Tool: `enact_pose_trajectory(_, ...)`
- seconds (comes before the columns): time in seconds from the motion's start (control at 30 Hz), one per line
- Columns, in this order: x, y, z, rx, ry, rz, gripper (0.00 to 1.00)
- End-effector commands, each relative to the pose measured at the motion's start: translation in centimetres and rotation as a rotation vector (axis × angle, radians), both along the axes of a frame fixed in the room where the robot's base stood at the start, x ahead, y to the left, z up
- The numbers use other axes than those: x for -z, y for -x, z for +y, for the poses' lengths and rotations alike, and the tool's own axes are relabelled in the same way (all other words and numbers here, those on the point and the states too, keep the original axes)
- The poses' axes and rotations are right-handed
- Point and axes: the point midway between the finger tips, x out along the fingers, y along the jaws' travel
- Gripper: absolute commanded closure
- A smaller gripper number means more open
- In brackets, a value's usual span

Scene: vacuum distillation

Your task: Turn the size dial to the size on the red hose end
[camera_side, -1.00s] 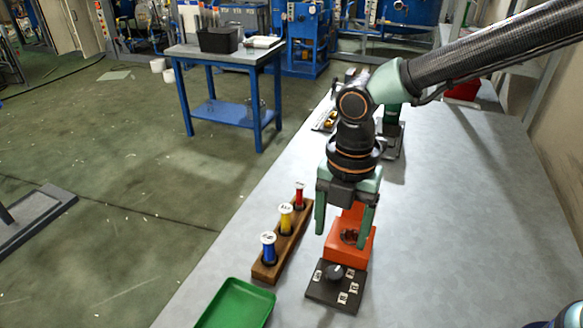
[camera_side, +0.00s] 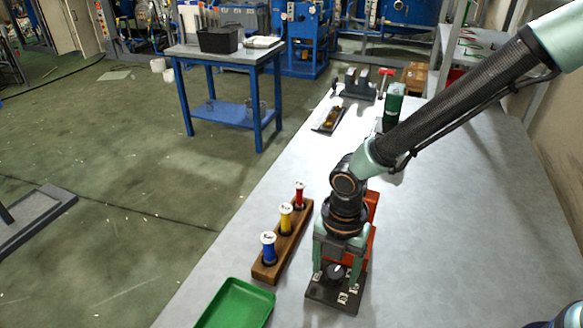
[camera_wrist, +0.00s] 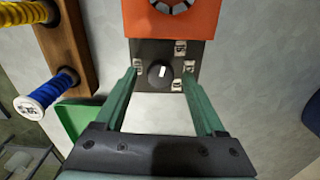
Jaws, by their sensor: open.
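The size dial is a round black knob (camera_wrist: 160,74) with a white pointer mark, on a dark plate (camera_side: 322,296) with several small white size labels around it. In the wrist view the mark points up and slightly right, between labels. My gripper (camera_side: 337,275) is open above the plate, its green fingers on either side of the knob; I cannot tell if they touch it. The red hose end (camera_side: 299,195) stands in a wooden rack (camera_side: 265,271), with a white cap whose marking is too small to read.
The yellow (camera_side: 285,217) and blue (camera_side: 268,247) hose ends stand in the same rack, left of the dial. An orange block (camera_wrist: 172,22) adjoins the dial plate. A green tray (camera_side: 236,303) lies at the front left. The table at right is clear.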

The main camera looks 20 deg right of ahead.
Motion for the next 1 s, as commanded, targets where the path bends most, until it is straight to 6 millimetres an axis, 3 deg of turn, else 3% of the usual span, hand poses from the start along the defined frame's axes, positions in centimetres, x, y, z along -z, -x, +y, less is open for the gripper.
enact_pose_trajectory(0.03,-0.01,0.0,0.0,0.0,0.0,0.0,0.28)
enact_pose_trajectory(0.2,-0.03,0.0,0.0,0.0,0.0,0.0,0.93)
enact_pose_trajectory(0.23,-0.03,0.0,0.0,0.0,0.0,0.0,1.0)
enact_pose_trajectory(0.67,-0.05,-0.02,0.01,0.077,0.0,0.0,1.0)
enact_pose_trajectory(1.0,-0.07,-0.07,0.05,0.346,0.0,0.0,1.0)
